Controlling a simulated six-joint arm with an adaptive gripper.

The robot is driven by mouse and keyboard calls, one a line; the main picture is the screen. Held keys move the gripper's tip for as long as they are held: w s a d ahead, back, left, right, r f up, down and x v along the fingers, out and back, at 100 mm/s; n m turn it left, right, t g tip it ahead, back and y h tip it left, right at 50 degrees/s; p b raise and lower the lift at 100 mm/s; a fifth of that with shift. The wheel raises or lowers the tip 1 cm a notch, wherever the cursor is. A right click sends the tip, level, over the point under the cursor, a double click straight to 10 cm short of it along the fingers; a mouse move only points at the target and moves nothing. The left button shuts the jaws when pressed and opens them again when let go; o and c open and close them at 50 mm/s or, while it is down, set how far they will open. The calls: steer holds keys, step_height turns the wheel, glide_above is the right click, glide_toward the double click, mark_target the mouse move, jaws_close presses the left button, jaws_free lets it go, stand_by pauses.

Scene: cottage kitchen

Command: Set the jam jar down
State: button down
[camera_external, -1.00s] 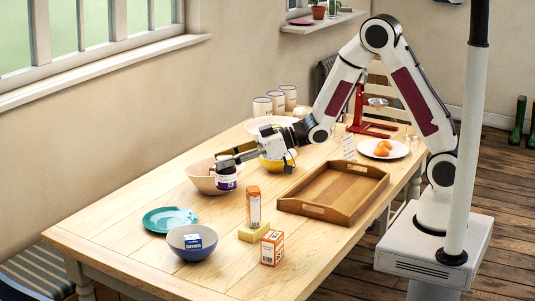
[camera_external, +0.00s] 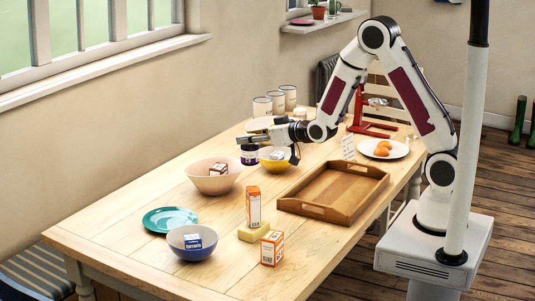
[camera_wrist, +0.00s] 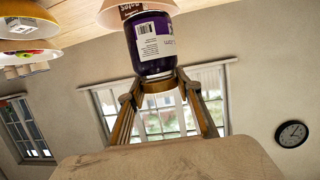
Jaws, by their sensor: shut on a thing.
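The jam jar (camera_external: 249,157), dark purple with a pale label, is held by my gripper (camera_external: 247,139) at the far left side of the table, between the pink bowl and the yellow bowl. In the wrist view the jar (camera_wrist: 155,45) is at the top centre, with a barcode label facing the camera, and the fingers (camera_wrist: 160,88) are closed on its end. The jar looks upright in the external view. I cannot tell whether its base touches the table.
The pink bowl (camera_external: 206,186) with a small box is in front, the yellow bowl (camera_external: 284,167) with a box to the right. Several white canisters (camera_external: 276,100) stand behind. A wooden tray (camera_external: 333,212), teal plate (camera_external: 168,219) and blue bowl (camera_external: 193,252) are further off.

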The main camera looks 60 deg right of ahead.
mark_target(256, 147)
steer(key=d, duration=0.1)
steer(key=d+m+h, duration=0.1)
steer(key=d, duration=0.1)
steer(key=shift+s+f, duration=0.15)
steer(key=shift+f, duration=0.05)
step_height(256, 147, down, 4)
steer(key=shift+a, duration=0.1)
steer(key=shift+f, duration=0.5)
steer(key=shift+f, duration=2.9)
steer(key=shift+f, duration=0.1)
steer(key=shift+f, duration=2)
steer(key=shift+f, duration=0.15)
steer(key=c, duration=1.4)
jaws_free()
